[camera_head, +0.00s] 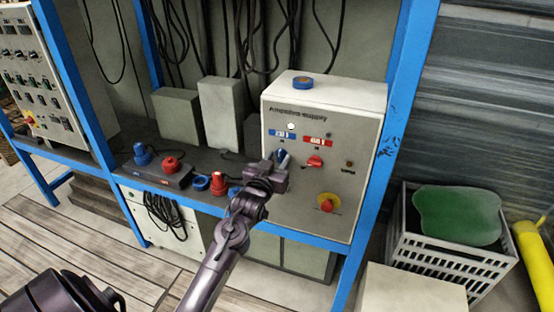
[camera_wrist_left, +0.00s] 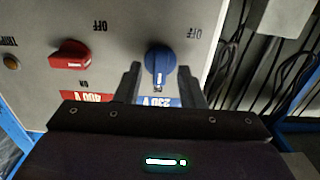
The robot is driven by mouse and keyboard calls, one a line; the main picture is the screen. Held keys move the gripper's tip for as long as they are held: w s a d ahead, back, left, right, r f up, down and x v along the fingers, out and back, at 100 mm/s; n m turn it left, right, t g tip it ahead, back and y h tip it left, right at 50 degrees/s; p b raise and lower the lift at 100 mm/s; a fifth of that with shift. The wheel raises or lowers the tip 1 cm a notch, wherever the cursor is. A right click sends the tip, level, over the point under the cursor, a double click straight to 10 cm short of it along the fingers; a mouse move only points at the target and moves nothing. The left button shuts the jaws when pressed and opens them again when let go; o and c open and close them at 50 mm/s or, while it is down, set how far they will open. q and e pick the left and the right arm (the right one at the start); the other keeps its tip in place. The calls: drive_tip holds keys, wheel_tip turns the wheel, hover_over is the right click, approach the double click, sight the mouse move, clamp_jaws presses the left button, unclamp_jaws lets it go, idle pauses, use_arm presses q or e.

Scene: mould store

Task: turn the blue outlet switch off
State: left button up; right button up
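The blue outlet switch (camera_head: 282,155) is on the front of the grey supply box (camera_head: 325,190), under the blue 230 V label. In the left wrist view the switch (camera_wrist_left: 159,62) appears upside down, with its white mark toward the 230 V label and away from the OFF lettering. My left gripper (camera_wrist_left: 159,78) is open, one finger on either side of the switch, with gaps visible. In the head view the left gripper (camera_head: 279,166) partly hides the area below the switch. My right gripper is not in view.
A red switch (camera_head: 314,161) sits beside the blue one, also seen in the wrist view (camera_wrist_left: 71,55). A yellow-and-red emergency button (camera_head: 327,203) is below. Blue and red plugs (camera_head: 217,184) stand on the shelf. A blue frame post (camera_head: 395,120) is close to the right.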

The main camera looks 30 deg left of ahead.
use_arm(q)
drive_tip(key=shift+w, duration=0.1)
clamp_jaws()
